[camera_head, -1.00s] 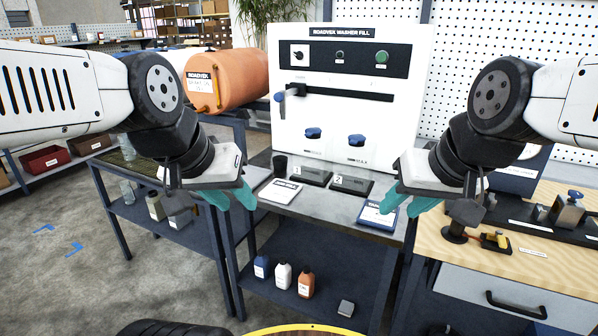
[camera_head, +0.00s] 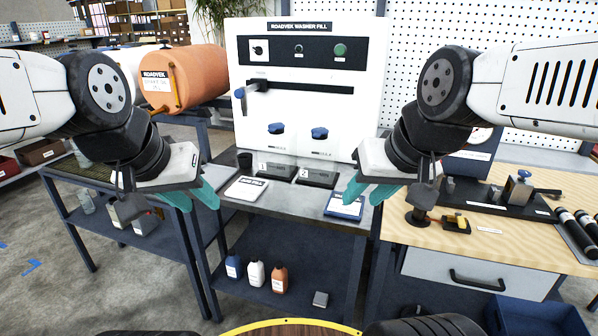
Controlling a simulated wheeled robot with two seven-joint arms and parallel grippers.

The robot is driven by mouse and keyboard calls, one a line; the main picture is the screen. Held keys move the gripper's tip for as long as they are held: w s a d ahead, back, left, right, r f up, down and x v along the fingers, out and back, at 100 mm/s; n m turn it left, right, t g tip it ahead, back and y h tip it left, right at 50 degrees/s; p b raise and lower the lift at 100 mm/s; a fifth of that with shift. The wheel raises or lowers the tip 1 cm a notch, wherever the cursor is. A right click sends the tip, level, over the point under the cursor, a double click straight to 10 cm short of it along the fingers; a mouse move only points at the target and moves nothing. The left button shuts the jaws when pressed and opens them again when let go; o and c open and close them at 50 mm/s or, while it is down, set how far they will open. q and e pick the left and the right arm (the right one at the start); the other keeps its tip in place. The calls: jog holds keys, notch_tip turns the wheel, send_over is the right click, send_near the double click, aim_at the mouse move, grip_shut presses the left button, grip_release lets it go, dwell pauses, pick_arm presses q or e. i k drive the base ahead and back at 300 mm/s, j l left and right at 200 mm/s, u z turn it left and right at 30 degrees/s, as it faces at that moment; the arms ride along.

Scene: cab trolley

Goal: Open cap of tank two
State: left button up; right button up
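Two clear tanks with blue caps stand in front of the white washer-fill panel (camera_head: 305,110). Tank two is the right one, on a dark base marked 2 (camera_head: 318,178); its blue cap (camera_head: 320,133) is seated on top. Tank one's blue cap (camera_head: 276,128) is to its left, above the base marked 1 (camera_head: 277,170). My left gripper (camera_head: 194,197) is open and empty, left of and in front of the tanks. My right gripper (camera_head: 367,193) is open and empty, right of tank two, with its fingertips near the blue-bordered card. Neither gripper touches a cap.
A white card (camera_head: 246,189) and a blue-bordered card (camera_head: 344,205) lie on the grey trolley top. Several bottles sit on the lower shelf (camera_head: 290,245). A wooden workbench (camera_head: 470,235) with black fixtures adjoins on the right.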

aim_at(316, 132)
jog(key=i+j+z, duration=0.1)
jog(key=i+j, duration=0.2)
jog(key=i, duration=0.15)
jog(key=i+j+z, duration=0.1)
jog(key=i+j, duration=0.25)
jog(key=i, duration=0.1)
